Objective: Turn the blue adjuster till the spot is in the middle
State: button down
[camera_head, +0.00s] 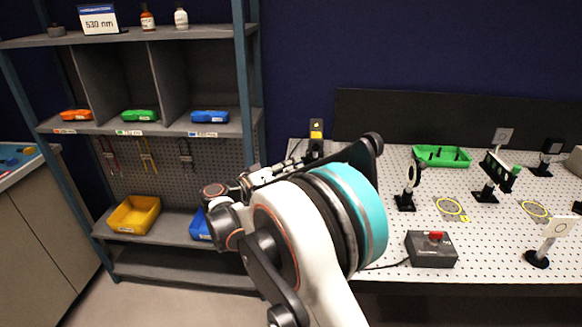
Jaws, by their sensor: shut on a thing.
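My wrist, with a teal ring (362,212), covers the left end of the white perforated bench. My gripper's fingertips are hidden behind it, so what they hold does not show. I cannot make out the blue adjuster. No light spot can be told on either card at this size.
On the bench are a black round optic mount (413,178), a dark box with a red button (431,249), a green tray (442,157) and yellow rings. A yellow-labelled device (316,132) stands behind my wrist. A shelf unit (150,128) with coloured bins is at left.

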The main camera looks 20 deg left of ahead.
jog(key=n, duration=0.4)
jog(key=shift+f+n, duration=0.1)
jog(key=shift+n, duration=2.1)
jog(key=c, duration=1.5)
grip_release()
jog(key=shift+o, duration=0.4)
jog(key=shift+s+a+f, duration=0.15)
jog(key=shift+s+a, duration=0.1)
jog(key=shift+s, duration=0.2)
jog(key=shift+s+a+f, duration=0.15)
jog(key=shift+s+a, duration=0.1)
jog(key=shift+s, duration=0.2)
jog(key=v, duration=1)
jog(key=shift+r, duration=0.35)
jog(key=shift+a, duration=0.1)
jog(key=shift+w, duration=0.1)
